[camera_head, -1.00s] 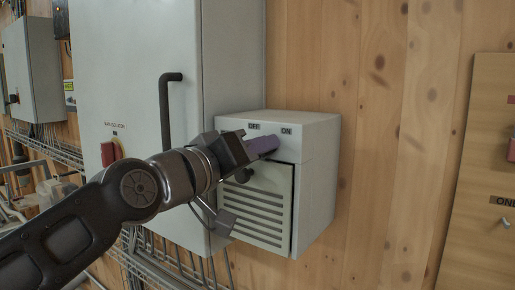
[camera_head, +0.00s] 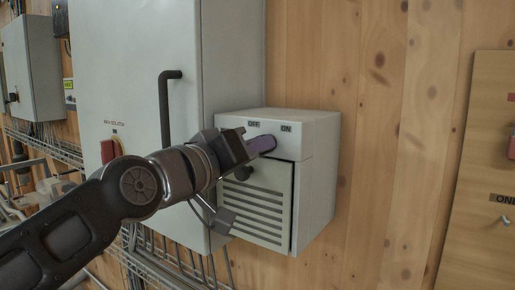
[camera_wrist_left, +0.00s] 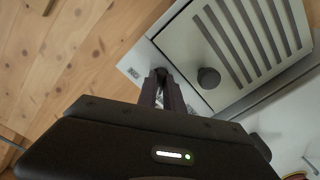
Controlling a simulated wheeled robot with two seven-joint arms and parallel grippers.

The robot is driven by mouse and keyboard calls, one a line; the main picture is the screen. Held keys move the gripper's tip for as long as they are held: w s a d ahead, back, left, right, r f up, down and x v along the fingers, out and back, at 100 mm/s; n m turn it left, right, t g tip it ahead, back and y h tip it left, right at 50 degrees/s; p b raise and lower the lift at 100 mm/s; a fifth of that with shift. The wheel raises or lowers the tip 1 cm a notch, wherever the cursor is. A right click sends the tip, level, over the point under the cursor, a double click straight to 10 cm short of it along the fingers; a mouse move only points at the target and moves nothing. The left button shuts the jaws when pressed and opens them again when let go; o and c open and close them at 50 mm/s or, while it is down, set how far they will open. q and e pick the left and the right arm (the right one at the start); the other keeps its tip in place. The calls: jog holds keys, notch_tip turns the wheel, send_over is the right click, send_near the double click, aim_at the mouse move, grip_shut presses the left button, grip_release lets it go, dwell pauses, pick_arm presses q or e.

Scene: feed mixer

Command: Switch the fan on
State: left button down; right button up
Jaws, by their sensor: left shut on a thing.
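The fan unit (camera_head: 320,165) is a pale grey box with a louvred front door, mounted on the wooden wall. OFF and ON labels (camera_head: 286,128) are on its upper front. My left gripper (camera_head: 268,144) is at the panel just under these labels, its purple-tinted fingers pointing at the box. In the left wrist view my left gripper (camera_wrist_left: 161,86) is shut on a small dark switch (camera_wrist_left: 159,74) between its fingertips, beside the ON label (camera_wrist_left: 133,72). The fingers hide most of the switch, so its exact setting is unclear. My right gripper is not in view.
A tall grey cabinet (camera_head: 130,60) with a black handle (camera_head: 165,105) and a red isolator switch stands left of the fan unit. A dark round knob (camera_wrist_left: 208,77) is on the louvred door near my fingers. A wooden panel (camera_head: 485,170) is at far right.

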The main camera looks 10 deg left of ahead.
pick_arm(q)
jog(key=shift+m+b, duration=4.45)
jog(key=shift+m, duration=2.45)
jog(key=shift+a, duration=0.1)
jog(key=c, duration=1.5)
grip_release()
jog(key=shift+b+v, duration=1.05)
jog(key=shift+v, duration=2.8)
